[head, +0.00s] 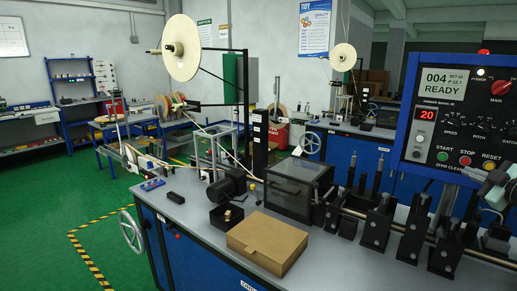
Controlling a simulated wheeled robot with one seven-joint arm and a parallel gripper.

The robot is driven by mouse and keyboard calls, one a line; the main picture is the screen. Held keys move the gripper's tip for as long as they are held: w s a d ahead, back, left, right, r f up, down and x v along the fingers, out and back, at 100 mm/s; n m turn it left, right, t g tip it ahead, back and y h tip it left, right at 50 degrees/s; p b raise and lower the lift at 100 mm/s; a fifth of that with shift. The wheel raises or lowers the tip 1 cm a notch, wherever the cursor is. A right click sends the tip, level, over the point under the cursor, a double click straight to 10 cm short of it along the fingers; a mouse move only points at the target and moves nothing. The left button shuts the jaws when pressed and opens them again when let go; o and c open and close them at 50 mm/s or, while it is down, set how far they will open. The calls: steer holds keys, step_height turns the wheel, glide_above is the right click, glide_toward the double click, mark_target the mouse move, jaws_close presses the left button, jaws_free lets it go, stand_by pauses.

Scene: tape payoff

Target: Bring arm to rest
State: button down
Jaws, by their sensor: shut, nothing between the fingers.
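My gripper (484,192) appears in part at the right edge of the head view, at the light grey end of my arm. It is in front of the lower right of the blue control panel (462,110) and above the machine's dark clamps. It is shut, with nothing seen in it. The fingers are small and hard to make out, and the rest of the arm is cut off by the picture's edge.
A grey-topped bench (190,215) bears a cardboard box (267,243), a small black open box (226,216) and a dark clear-sided cover (299,187). A large cream reel (181,48) stands behind. Green floor at left is open, with a handwheel (131,231) jutting out.

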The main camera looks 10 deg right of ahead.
steer(key=w+a+f+g+y, duration=0.1)
steer(key=w+a+g, duration=0.1)
steer(key=w+a, duration=0.45)
steer(key=w+a+f+g+y, duration=0.15)
steer(key=w+a, duration=0.25)
steer(key=a, duration=0.5)
steer(key=s+a+f+m+g+b, duration=0.1)
steer(key=a+f+g, duration=0.1)
steer(key=a, duration=0.8)
steer(key=a+f+g, duration=0.1)
steer(key=a+g, duration=0.2)
steer(key=a, duration=0.7)
steer(key=s+a+f+g+b, duration=0.15)
steer(key=s+a+g, duration=0.35)
steer(key=s+a, duration=0.95)
steer(key=s+a+g, duration=0.2)
steer(key=s+a, duration=0.1)
steer(key=s, duration=0.5)
steer(key=s+a+g, duration=0.1)
steer(key=s+a, duration=0.3)
steer(key=s, duration=0.4)
steer(key=shift+a+f+g, duration=0.2)
steer(key=shift+f+g, duration=0.15)
steer(key=shift+f, duration=0.1)
steer(key=shift+w, duration=0.1)
